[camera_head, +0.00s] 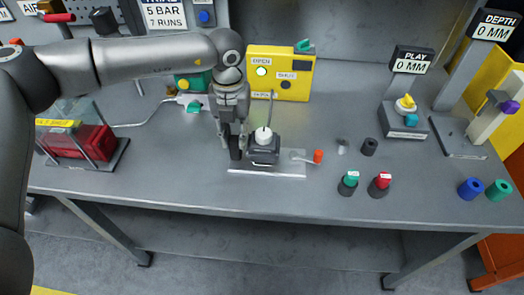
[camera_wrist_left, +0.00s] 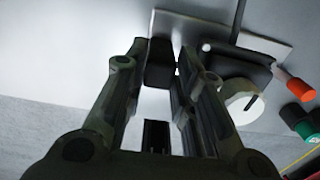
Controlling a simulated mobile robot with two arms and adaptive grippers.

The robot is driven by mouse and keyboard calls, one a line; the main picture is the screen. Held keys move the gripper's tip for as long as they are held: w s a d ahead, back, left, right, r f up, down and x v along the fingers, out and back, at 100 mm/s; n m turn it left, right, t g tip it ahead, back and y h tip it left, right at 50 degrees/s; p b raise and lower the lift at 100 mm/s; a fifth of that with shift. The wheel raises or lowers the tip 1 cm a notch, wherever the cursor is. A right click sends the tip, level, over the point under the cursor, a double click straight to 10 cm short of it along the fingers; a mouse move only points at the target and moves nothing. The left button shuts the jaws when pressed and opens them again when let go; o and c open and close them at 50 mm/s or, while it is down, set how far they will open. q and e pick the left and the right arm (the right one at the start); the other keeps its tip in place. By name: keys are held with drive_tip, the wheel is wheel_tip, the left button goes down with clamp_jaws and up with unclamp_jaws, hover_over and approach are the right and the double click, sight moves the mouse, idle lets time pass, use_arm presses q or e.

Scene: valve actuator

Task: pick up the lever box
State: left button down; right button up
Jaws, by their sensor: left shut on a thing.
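My left gripper (camera_head: 235,146) points down over the bench and is shut on a small dark block (camera_head: 235,154). In the left wrist view the dark block (camera_wrist_left: 159,62) sits between the fingertips (camera_wrist_left: 160,75). I cannot tell for sure whether this block is the lever box. Just right of it stands a dark valve unit (camera_head: 263,156) with a white slotted cap (camera_head: 264,137) and a thin upright rod. A short lever with an orange end (camera_head: 318,156) lies to its right. The block's lower end is close to the pale plate (camera_head: 285,173). My right gripper is not in view.
A yellow panel (camera_head: 293,76) stands behind. A red bin (camera_head: 88,141) is at the left. Green-capped (camera_head: 348,183) and red-capped (camera_head: 380,184) cylinders stand right of the plate. The play gauge (camera_head: 404,119) is further back. The bench front (camera_head: 180,180) is clear.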

use_arm(q)
drive_tip(key=shift+w+r, duration=0.1)
drive_tip(key=shift+r, duration=0.25)
wheel_tip(320, 180, up, 8)
drive_tip(key=shift+f, duration=4.45)
